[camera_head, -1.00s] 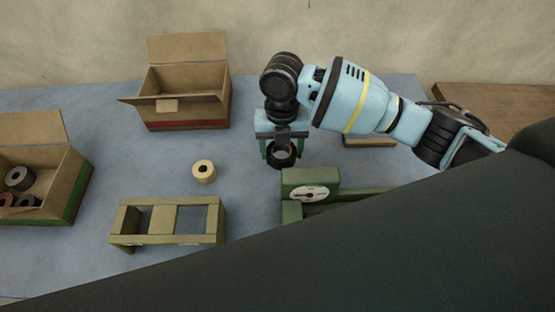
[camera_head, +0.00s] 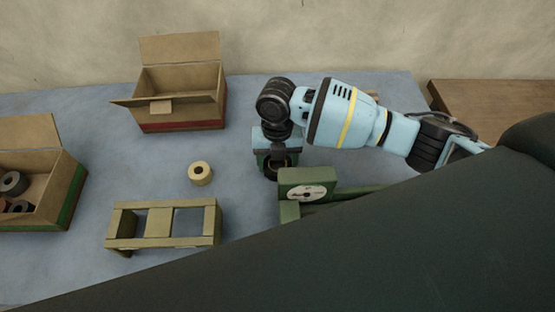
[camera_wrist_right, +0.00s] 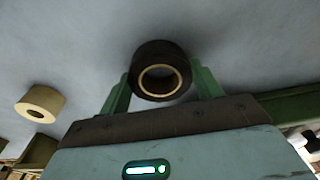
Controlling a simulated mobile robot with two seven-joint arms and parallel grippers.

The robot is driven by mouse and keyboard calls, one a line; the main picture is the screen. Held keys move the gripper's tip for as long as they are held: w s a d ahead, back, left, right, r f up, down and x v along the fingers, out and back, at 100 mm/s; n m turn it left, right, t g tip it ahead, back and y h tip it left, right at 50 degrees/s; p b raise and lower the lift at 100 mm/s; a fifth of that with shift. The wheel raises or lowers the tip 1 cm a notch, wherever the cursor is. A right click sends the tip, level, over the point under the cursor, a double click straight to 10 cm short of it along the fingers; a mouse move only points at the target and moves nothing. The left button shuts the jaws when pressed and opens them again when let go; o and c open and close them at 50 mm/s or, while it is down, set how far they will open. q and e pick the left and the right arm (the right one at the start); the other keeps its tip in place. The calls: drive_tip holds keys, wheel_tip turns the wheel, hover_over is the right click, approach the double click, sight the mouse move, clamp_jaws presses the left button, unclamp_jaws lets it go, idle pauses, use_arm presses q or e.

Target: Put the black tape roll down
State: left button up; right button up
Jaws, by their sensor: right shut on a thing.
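The black tape roll (camera_wrist_right: 160,53) has a tan core and sits between the green fingers of my right gripper (camera_wrist_right: 160,85) in the right wrist view. In the head view my right gripper (camera_head: 274,172) is low over the blue table, left of the green dispenser-like stand, and mostly hides the roll. The right gripper is shut on the roll. I cannot tell whether the roll touches the table. My left gripper is not in view.
A cream roll (camera_head: 200,173) lies left of my right gripper. A green stand with a white disc (camera_head: 307,193) is close on the right. A wooden frame (camera_head: 163,243), a red-based open box (camera_head: 181,126) and a green-based box with rolls (camera_head: 66,212) stand on the left.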

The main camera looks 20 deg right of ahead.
drive_tip(key=o, duration=1)
wheel_tip(320, 180, up, 12)
drive_tip(key=w, duration=0.1)
drive_tip(key=shift+w+d+p, duration=0.15)
drive_tip(key=shift+d+p, duration=0.05)
drive_tip(key=shift+p, duration=0.1)
